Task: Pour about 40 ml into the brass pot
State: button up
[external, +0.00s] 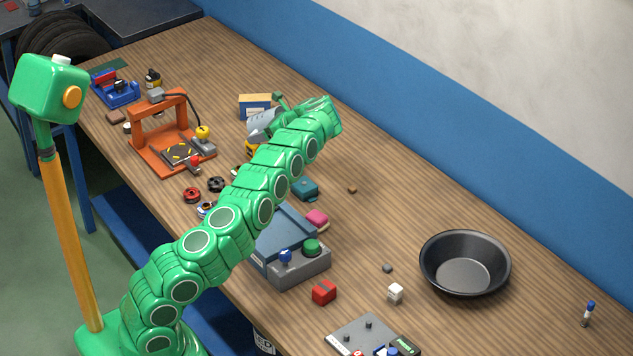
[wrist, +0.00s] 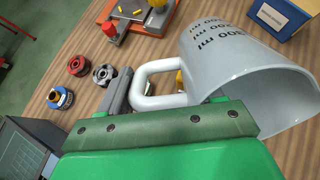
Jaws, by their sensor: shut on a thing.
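A pale grey measuring jug (wrist: 235,70) with printed ml marks fills the upper right of the wrist view. It also shows in the external view (external: 262,122), partly behind my arm, and looks tilted. My gripper (external: 282,112) is shut on the jug's white handle (wrist: 145,88). The jug's contents are not visible. I cannot clearly make out the brass pot; a small yellow patch (wrist: 180,82) shows behind the handle in the wrist view, and my arm covers part of the bench there.
An orange frame (external: 160,135) stands left of the jug, with several small spools near it. A blue and yellow box (external: 255,105) is behind the jug. A grey-blue case (external: 285,235) and a black pan (external: 465,263) sit to the right. The bench's back right is mostly clear.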

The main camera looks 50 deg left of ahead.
aim_at(253, 132)
jog(key=shift+r+h, duration=0.15)
jog(key=shift+h, duration=0.35)
jog(key=shift+r+t+h, duration=0.2)
jog(key=shift+t+h, duration=0.2)
jog(key=shift+r+t+h, duration=0.3)
jog(key=shift+t+h, duration=0.2)
jog(key=shift+h, duration=0.5)
jog(key=shift+s+a+t+h, duration=0.2)
jog(key=shift+a+t+h, duration=0.25)
jog(key=shift+h, duration=0.3)
jog(key=shift+s+a+t+h, duration=0.15)
jog(key=shift+a+t+h, duration=0.2)
jog(key=shift+a+h, duration=0.3)
jog(key=shift+s+a+f+t+h, duration=0.15)
jog(key=shift+t+h, duration=0.1)
jog(key=shift+h, duration=0.25)
jog(key=shift+a+f+t+h, duration=0.15)
jog(key=shift+t+h, duration=0.1)
jog(key=shift+h, duration=0.25)
jog(key=shift+a+f+t+h, duration=0.2)
jog(key=shift+t+h, duration=0.1)
jog(key=shift+h, duration=0.5)
